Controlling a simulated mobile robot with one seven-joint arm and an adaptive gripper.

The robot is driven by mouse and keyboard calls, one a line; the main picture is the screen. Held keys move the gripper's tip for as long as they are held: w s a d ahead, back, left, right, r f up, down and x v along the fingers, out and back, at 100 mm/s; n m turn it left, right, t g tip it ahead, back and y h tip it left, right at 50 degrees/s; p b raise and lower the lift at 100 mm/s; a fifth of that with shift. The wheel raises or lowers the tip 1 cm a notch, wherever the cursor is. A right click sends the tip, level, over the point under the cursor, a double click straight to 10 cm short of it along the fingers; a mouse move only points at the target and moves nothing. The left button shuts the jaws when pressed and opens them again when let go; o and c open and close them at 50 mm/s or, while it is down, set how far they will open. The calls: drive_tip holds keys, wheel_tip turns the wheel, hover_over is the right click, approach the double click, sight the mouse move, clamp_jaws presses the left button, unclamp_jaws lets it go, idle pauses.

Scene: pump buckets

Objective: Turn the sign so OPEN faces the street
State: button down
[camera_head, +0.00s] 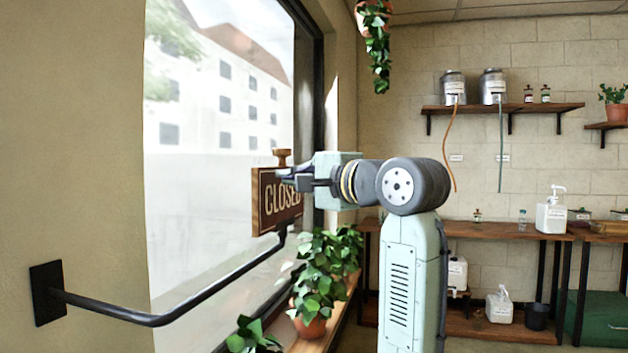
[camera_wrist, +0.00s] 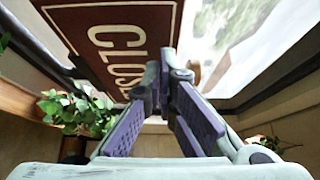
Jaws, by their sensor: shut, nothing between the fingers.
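The sign (camera_head: 268,212) is a wooden board with a dark red-brown face and the white word CLOSED. That face is turned toward the room; its other face is hidden. A wooden knob (camera_head: 283,158) stands on its top. The sign sits at the end of a black wall bracket (camera_head: 170,317), in front of the window. My gripper (camera_head: 288,174) is at the sign's upper right and covers part of it. In the wrist view, the fingers (camera_wrist: 166,75) are shut with nothing between them, and the sign (camera_wrist: 112,20) is close behind, lettering visible. Contact cannot be told.
The large window (camera_head: 215,130) lies behind the sign. Potted plants (camera_head: 318,275) stand on the wooden sill (camera_head: 310,343) below and right of it. A trailing plant (camera_head: 376,45) hangs above. Shelves (camera_head: 510,107) with metal containers line the far wall.

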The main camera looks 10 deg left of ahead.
drive_tip(key=shift+s+a, duration=0.2)
drive_tip(key=shift+a, duration=0.35)
drive_tip(key=shift+w+d+p, duration=0.1)
drive_tip(key=shift+d+p, duration=0.05)
drive_tip(key=shift+p, duration=0.15)
